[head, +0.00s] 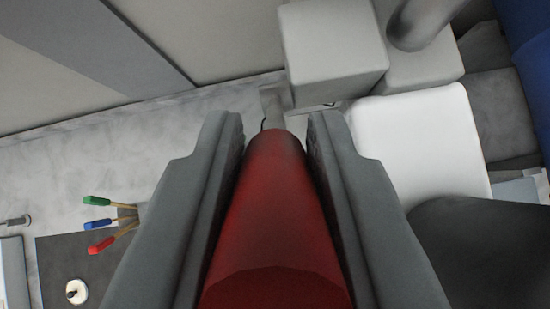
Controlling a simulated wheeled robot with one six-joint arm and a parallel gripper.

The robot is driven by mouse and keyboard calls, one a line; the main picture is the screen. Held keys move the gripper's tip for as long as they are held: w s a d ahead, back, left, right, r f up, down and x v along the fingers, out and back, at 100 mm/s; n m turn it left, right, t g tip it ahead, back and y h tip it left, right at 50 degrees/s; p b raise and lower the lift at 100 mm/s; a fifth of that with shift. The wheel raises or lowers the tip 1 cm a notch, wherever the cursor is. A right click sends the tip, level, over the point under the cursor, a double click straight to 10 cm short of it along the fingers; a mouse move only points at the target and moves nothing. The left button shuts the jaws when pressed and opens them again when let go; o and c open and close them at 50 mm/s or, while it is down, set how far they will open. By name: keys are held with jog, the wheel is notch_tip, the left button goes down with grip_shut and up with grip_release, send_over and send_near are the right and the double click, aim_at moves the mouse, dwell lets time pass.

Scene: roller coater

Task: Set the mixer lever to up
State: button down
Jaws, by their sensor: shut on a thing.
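My gripper (274,124) fills the middle of the head view, with a grey finger on each side of a red, rounded, cylindrical handle (272,225). The fingers are shut on it. The red handle runs from the bottom edge of the picture up to between the fingertips. It looks like the grip of the mixer lever, but its base and the mixer itself are out of view or hidden, so I cannot tell whether the lever is up or down.
Green, blue and red-handled tools (100,225) stand at the left, near a dark mat (58,262) with a small white round item (76,291). White blocky housings (335,55) and a white panel (420,140) are at upper right. A dark rounded shape (480,250) lies at lower right.

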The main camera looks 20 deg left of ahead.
jog(key=shift+w, duration=0.2)
dwell(0.5)
jog(key=c, duration=1.3)
grip_release()
jog(key=shift+r, duration=0.1)
jog(key=shift+v, duration=1.45)
jog(key=s+a, duration=0.4)
jog(key=s, duration=0.7)
jog(key=shift+s+a, duration=0.1)
